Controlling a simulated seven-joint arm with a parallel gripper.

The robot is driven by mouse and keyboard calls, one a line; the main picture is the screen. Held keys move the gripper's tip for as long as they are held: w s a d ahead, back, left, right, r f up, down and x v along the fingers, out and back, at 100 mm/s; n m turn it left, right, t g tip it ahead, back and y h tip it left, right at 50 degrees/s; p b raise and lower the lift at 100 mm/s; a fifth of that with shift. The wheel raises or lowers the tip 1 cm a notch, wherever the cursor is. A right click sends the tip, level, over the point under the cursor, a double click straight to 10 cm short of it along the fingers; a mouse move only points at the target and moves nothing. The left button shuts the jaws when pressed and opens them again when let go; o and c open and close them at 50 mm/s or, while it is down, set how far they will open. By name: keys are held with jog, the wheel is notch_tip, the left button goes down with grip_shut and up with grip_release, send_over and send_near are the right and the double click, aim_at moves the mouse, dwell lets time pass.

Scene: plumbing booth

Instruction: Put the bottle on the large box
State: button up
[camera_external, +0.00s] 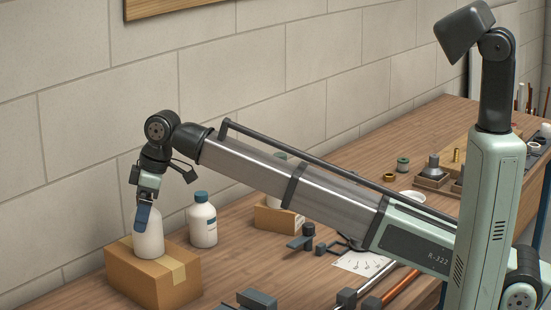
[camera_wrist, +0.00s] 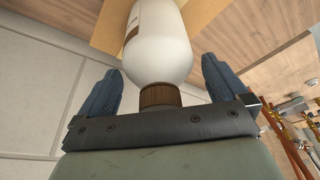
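A white bottle (camera_external: 149,242) stands upright on top of the large cardboard box (camera_external: 150,284) at the left of the bench. Its brown cap (camera_wrist: 160,96) shows in the wrist view, close to my palm, with the white body (camera_wrist: 158,45) beyond it. My gripper (camera_external: 147,215) is over the bottle from above, with its blue fingers on either side of it. In the wrist view the fingers (camera_wrist: 160,75) are spread, with gaps between them and the bottle, so they look open around it. The cap is hidden in the external view.
A white bottle with a teal cap (camera_external: 203,225) stands just right of the large box. A smaller cardboard box (camera_external: 277,220) is further back, partly behind my arm. Metal tools (camera_external: 258,299) and pipes (camera_external: 398,290) lie at the front. The block wall (camera_external: 70,150) is close behind.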

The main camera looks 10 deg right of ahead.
jog(key=v, duration=1.2)
